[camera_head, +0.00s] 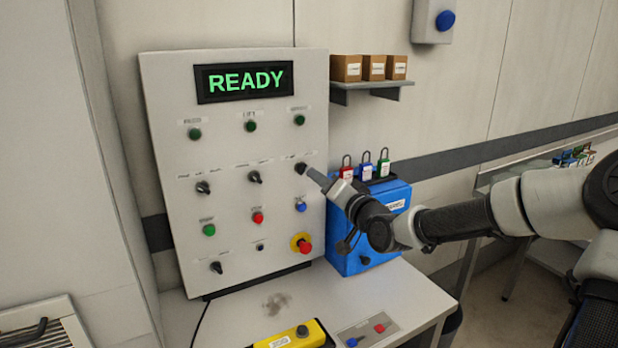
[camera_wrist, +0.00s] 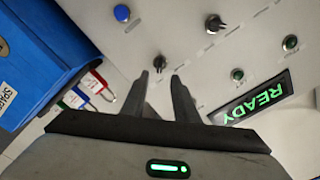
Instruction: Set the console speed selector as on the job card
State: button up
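The console (camera_head: 160,110) is an upright pale panel with a green READY display (camera_head: 240,81). It carries a row of three black selectors: left (camera_head: 203,188), middle (camera_head: 254,177) and right (camera_head: 300,168). Their labels are too small to read, and I see no readable job card. My gripper (camera_head: 309,173) reaches from the right to the right selector. In the wrist view, my gripper (camera_wrist: 160,76) is open, its two fingers apart, with the right selector (camera_wrist: 159,63) in the gap just ahead of the tips. I cannot tell whether they touch it. The middle selector (camera_wrist: 213,22) stands clear.
Below are green, red and blue buttons, a lower selector (camera_head: 216,267) and a red emergency stop (camera_head: 304,246). A blue lockout box (camera_head: 365,232) with padlocks stands close under my arm. A yellow pendant (camera_head: 290,336) lies on the table. A shelf (camera_head: 372,86) holds small boxes.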

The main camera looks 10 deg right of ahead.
aim_at(305, 169)
jog(key=x, duration=0.6)
jog(key=shift+w+a+b, duration=0.1)
jog(key=shift+w+b, duration=0.2)
jog(key=shift+b, duration=0.05)
grip_shut()
